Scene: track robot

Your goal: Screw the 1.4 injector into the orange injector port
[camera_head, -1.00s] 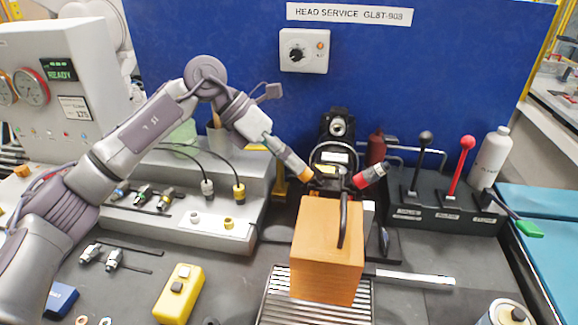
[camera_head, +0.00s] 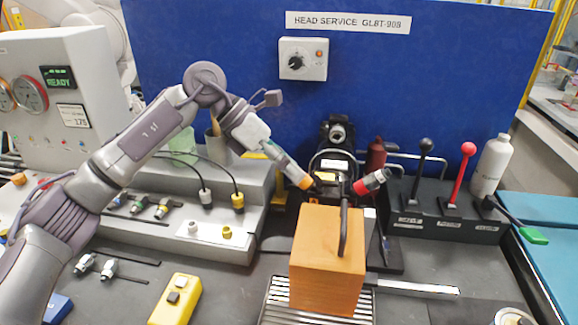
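My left gripper (camera_head: 284,164) comes in from the upper left, tilted down to the right. Its fingers look closed in line with the orange injector port (camera_head: 306,183), on the left side of the dark head (camera_head: 336,160). The injector between them is almost wholly hidden by the fingers, and its label cannot be read. How deep it sits in the port cannot be told. A red port with a grey-tipped piece (camera_head: 371,182) sticks out on the head's right side. My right gripper is not in view.
An orange-brown block (camera_head: 327,262) with a black handle stands on a slatted tray just in front of the head. Several injectors (camera_head: 140,203) lie on the grey stepped stand at left. A lever box (camera_head: 445,222) stands right, a yellow box (camera_head: 174,300) in front.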

